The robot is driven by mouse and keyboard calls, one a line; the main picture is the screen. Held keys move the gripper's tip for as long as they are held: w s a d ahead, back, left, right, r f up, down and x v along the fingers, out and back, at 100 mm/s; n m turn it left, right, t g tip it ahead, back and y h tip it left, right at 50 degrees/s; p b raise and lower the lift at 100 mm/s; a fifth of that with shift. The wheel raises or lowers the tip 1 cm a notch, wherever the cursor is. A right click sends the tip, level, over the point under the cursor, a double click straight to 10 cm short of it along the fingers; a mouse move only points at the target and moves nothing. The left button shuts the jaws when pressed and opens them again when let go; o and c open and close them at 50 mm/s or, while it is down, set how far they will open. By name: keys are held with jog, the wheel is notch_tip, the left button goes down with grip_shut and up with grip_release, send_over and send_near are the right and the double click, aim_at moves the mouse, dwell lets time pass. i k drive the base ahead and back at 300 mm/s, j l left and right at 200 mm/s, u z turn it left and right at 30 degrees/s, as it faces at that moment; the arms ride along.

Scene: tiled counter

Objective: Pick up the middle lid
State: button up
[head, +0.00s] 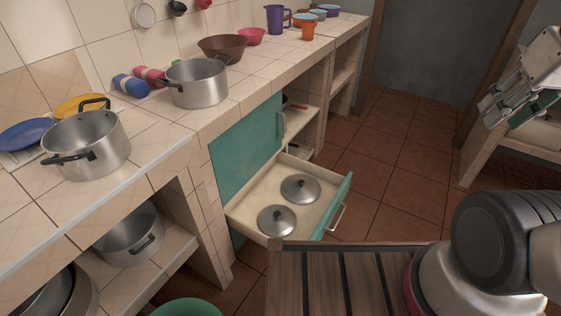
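An open drawer (258,181) with a teal front sits below the counter. Two round metal lids with dark knobs lie flat inside it: a farther lid (300,190) and a nearer lid (277,222). I see only these two lids, so I cannot tell which one is the middle lid. My gripper (490,113) is raised at the upper right, well apart from the drawer and the lids. It is seen from the side, and I cannot tell its finger opening. No lid shows at it.
Metal pots (197,85) and (86,145) stand on the tiled counter, with bowls and cups farther back. A slatted wooden surface (340,285) lies close in front of the drawer. The tiled floor (405,150) right of the drawer is clear.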

aim_at(297, 188)
jog(key=i+l+u, duration=0.4)
jog(key=l+u, duration=0.15)
jog(key=i+l+u, duration=0.25)
jog(key=l, duration=0.15)
jog(key=l+u, duration=0.3)
jog(key=i+l+u, duration=0.1)
jog(key=l+u, duration=0.15)
jog(key=l, duration=0.25)
jog(key=l+u, duration=0.3)
jog(key=i+l, duration=0.05)
jog(key=l, duration=0.05)
